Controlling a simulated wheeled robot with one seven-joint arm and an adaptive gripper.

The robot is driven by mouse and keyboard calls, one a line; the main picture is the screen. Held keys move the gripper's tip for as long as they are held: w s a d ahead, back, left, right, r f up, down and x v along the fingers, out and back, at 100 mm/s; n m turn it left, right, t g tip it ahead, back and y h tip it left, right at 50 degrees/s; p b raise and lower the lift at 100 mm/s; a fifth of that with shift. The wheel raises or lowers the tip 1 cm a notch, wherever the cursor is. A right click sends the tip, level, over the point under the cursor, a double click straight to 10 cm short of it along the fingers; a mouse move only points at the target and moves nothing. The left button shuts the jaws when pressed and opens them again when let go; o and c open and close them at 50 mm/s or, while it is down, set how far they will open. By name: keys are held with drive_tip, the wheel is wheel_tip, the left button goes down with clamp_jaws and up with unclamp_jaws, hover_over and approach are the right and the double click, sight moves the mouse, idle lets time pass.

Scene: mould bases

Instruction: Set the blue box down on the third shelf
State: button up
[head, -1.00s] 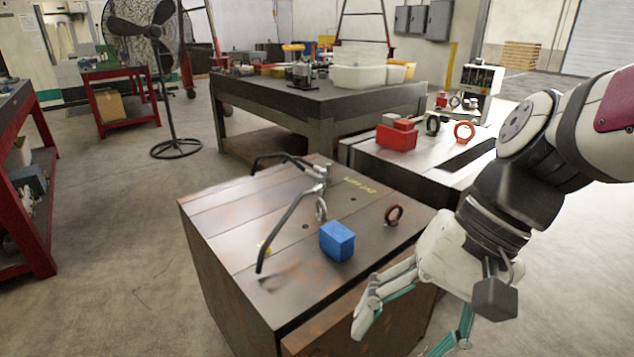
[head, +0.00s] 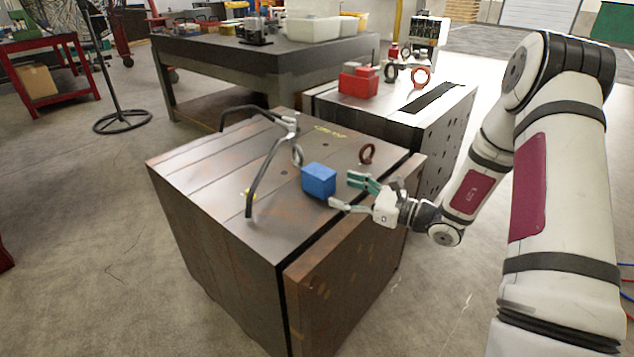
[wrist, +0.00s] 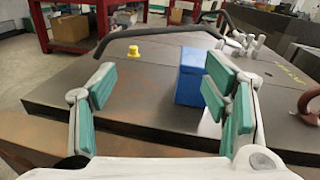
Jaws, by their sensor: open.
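The blue box (head: 319,181) sits on top of the near rusty mould base (head: 215,175), close to its right edge. My gripper (head: 348,191) is open and empty, level with the box and just to its right in the head view. In the wrist view the blue box (wrist: 191,77) stands ahead between the spread fingers (wrist: 163,92), nearer the right finger, which covers part of its edge. I cannot tell whether that finger touches it. No shelf marked as the third one can be made out.
A bent black bar (head: 262,165) and a ring bolt (head: 367,153) stand on the same block. A yellow knob (wrist: 134,53) is left of the box. A second block with a red box (head: 359,81) and a grey workbench (head: 230,50) stand behind.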

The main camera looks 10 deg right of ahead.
sight(318, 174)
drive_tip(key=d+f+m, duration=0.1)
drive_tip(key=w+d+f+m+t+h, duration=0.1)
drive_tip(key=d+f, duration=0.1)
drive_tip(key=f, duration=0.1)
drive_tip(key=shift+w+d+m+t+h, duration=0.25)
drive_tip(key=shift+w+m+t+h, duration=0.15)
drive_tip(key=b+x, duration=0.1)
drive_tip(key=x, duration=0.6)
drive_tip(key=shift+w+a, duration=0.1)
drive_tip(key=shift+w, duration=0.25)
drive_tip(key=shift+d+r+b+x, duration=0.1)
drive_tip(key=shift+d+b+x, duration=0.1)
drive_tip(key=shift+x, duration=1.25)
drive_tip(key=shift+d+r+b+x, duration=0.1)
drive_tip(key=shift+r+b+x, duration=0.1)
drive_tip(key=shift+x, duration=1.25)
drive_tip(key=shift+w, duration=0.15)
drive_tip(key=shift+c, duration=0.3)
drive_tip(key=shift+a, duration=0.1)
drive_tip(key=c, duration=1.4)
drive_tip(key=shift+c, duration=0.9)
drive_tip(key=shift+r, duration=0.1)
